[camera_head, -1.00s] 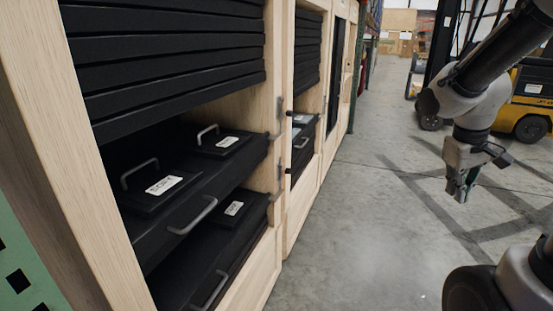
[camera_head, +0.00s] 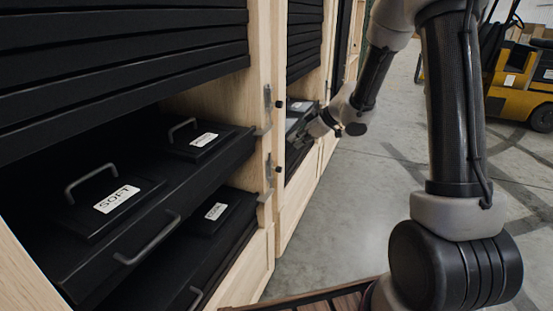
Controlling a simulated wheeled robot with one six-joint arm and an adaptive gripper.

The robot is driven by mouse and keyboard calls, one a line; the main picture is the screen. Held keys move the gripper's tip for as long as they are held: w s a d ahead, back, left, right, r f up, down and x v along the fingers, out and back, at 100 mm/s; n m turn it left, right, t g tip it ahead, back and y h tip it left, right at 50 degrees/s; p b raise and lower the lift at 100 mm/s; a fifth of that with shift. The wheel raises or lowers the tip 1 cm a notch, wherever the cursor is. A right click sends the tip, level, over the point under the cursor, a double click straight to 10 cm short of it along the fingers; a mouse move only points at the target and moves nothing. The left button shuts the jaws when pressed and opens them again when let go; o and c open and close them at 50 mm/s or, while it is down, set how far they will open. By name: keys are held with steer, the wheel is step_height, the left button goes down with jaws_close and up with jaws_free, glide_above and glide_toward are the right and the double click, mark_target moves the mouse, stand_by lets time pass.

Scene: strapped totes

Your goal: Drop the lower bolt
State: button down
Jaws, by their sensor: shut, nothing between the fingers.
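The lower bolt (camera_head: 269,166) is a small grey metal fitting on the pale wooden post, with a dark knob at its right. The upper bolt (camera_head: 267,97) is a similar fitting higher on the same post. Both are too small to tell their exact position. My gripper (camera_head: 299,139) is shut and empty.
A wooden cabinet with a raised black slatted shutter (camera_head: 125,50) stands at left. Inside are black lidded totes with handles, one labelled SOFT (camera_head: 117,198). A neighbouring bay holds another tote (camera_head: 297,118). Grey floor (camera_head: 400,165) is free at right; a yellow forklift (camera_head: 515,85) stands beyond.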

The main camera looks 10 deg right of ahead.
steer(key=shift+a, duration=0.15)
glide_toward(271, 165)
steer(key=w+a+r, duration=0.1)
steer(key=w+a, duration=0.1)
steer(key=f, duration=0.3)
steer(key=shift+w+f, duration=0.15)
steer(key=shift+w, duration=0.15)
steer(key=shift+w+f, duration=0.1)
steer(key=shift+f, duration=0.45)
